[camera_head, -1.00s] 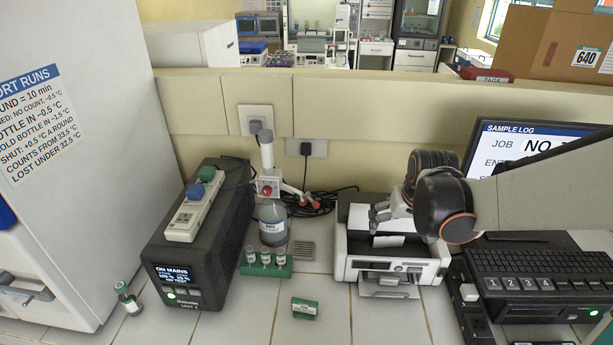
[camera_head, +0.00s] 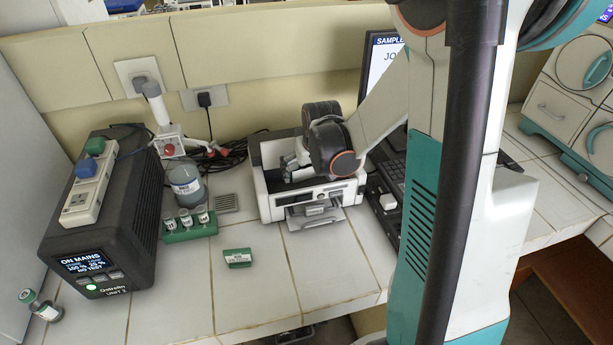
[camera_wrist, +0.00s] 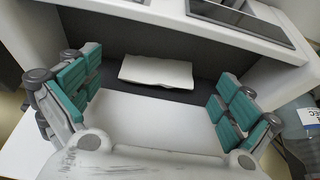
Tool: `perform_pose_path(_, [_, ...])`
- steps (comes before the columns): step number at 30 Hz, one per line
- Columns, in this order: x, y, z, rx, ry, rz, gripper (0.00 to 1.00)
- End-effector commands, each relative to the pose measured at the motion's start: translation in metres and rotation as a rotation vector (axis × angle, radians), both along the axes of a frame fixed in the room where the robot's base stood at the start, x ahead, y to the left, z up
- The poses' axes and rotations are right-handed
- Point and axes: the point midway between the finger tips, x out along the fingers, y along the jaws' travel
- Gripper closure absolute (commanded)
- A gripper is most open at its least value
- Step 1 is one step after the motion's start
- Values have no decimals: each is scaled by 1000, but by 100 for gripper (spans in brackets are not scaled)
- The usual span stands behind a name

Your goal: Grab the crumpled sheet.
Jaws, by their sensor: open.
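The crumpled sheet (camera_wrist: 157,72) is a small white piece with an uneven edge. In the wrist view it lies in the dark recess of the printer, above a larger flat white surface (camera_wrist: 150,108). My gripper (camera_wrist: 158,98) is open, its teal-padded fingers to the left and right of the sheet's line, with nothing between them touching the pads. In the head view my gripper (camera_head: 292,161) reaches down into the open top of the white and black printer (camera_head: 265,205). The sheet is not clearly seen there.
A green rack with vials (camera_head: 190,232) and a small green block (camera_head: 238,258) stand left of the printer. A keyboard (camera_head: 390,178) is close on the right. The front tiles are mostly clear.

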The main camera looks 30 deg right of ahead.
Motion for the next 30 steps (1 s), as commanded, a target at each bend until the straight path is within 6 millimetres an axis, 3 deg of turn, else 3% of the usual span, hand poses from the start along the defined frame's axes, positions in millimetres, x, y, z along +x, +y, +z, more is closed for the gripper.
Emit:
perform_pose_path(1, [4, -2, -11, 0, 0, -1, 2])
perform_pose_path(6, [12, -4, -28, 0, 0, 0, 2])
perform_pose_path(13, [12, -5, -28, 0, 0, 0, 2])
perform_pose_path(15, [12, -5, -28, 0, 0, 0, 14])
perform_pose_path(21, [12, -5, -28, 0, 0, 0, 35])
perform_pose_path(30, [12, -5, -28, 0, 0, 0, 35])
